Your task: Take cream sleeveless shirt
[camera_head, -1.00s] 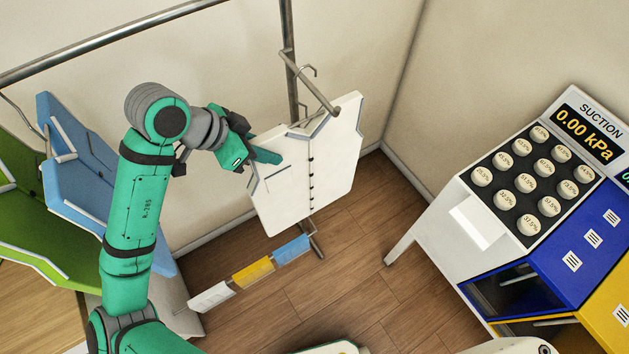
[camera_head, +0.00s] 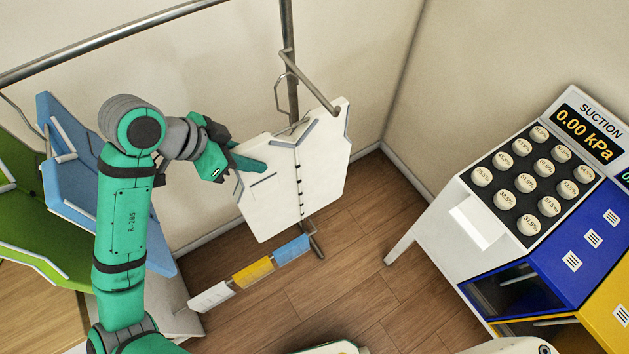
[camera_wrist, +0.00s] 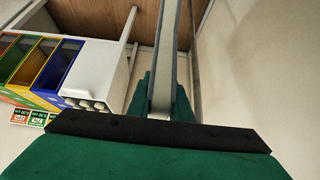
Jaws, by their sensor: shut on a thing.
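The cream sleeveless shirt (camera_head: 318,182) is a stiff, flat panel with dark buttons down its front. It stands upright in front of the metal rail's short arm in the head view. My gripper (camera_head: 246,161) is shut on its left edge, near the shoulder. In the wrist view the shirt shows edge-on as a thin pale strip (camera_wrist: 168,45) between the green fingers (camera_wrist: 160,105). A wire hook (camera_head: 279,92) shows just left of the short arm. I cannot tell whether it still touches the arm.
Blue (camera_head: 75,165) and green (camera_head: 25,220) garments hang at the left, behind my arm. A metal post (camera_head: 290,60) stands behind the shirt. The suction console (camera_head: 530,180) is at the right, with open floor (camera_head: 345,245) between.

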